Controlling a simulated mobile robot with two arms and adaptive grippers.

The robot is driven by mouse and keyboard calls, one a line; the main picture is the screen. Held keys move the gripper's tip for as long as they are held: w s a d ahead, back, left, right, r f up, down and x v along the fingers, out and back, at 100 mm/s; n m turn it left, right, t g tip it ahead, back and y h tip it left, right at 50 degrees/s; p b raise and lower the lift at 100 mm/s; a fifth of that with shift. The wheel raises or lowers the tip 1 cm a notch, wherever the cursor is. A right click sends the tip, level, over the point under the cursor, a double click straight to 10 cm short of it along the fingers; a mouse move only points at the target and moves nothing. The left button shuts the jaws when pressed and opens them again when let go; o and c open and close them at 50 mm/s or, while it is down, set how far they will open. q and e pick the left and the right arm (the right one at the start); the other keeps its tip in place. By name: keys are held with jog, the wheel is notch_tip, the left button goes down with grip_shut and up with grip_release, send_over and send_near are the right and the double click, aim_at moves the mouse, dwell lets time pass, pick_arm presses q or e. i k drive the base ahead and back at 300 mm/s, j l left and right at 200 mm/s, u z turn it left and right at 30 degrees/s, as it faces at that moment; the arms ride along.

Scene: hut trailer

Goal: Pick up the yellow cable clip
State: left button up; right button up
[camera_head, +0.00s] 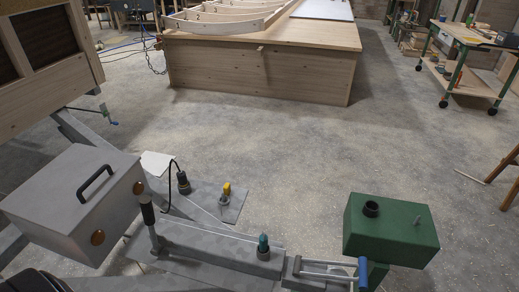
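A small yellow piece (227,188), which looks like the yellow cable clip, sits upright on or beside a small dark base. It stands on a flat grey plate (234,208) at the trailer's front, left of the picture's middle. It is too small to make out its shape well. Neither of my grippers is in view.
A black plug with a cable (183,183) stands left of the yellow piece. A teal-topped piece (263,247) stands on the grey drawbar (205,246). A grey box with a handle (75,210) is left, a green box (390,232) right. The floor beyond is clear.

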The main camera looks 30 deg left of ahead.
aim_at(227, 187)
jog(key=u, duration=1.15)
jog(key=j+u, duration=0.1)
jog(key=j, duration=0.2)
jog(key=k+j, duration=0.15)
jog(key=j+u, duration=0.05)
jog(key=j, duration=0.05)
